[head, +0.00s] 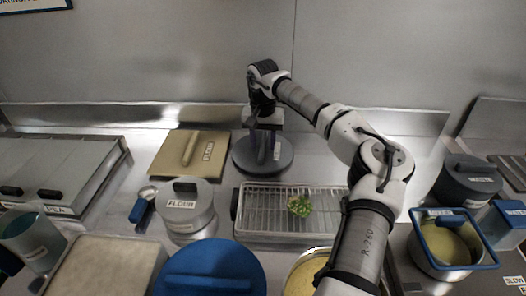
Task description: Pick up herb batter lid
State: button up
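A round dark grey lid (284,160) with an upright handle lies on the steel counter near the back wall. I cannot read a herb batter label on it, so I cannot confirm which lid is the herb batter one. My gripper (264,128) points down directly over this grey lid, at its handle. The fingers are small and dark against the handle, and I cannot tell whether they touch or grip it. A round blue lid (236,262) with a bar handle is at the front centre.
A gold square lid (172,152) lies left of the grey lid, with a flour pot (184,222) in front. A wire rack tray (262,226) holds green herbs (300,205). A blue-rimmed pot (445,262) and dark lidded pot (468,186) stand right. My arm crosses the right side.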

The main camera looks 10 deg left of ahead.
jog(key=shift+f, duration=0.2)
grip_shut()
dwell(0.4)
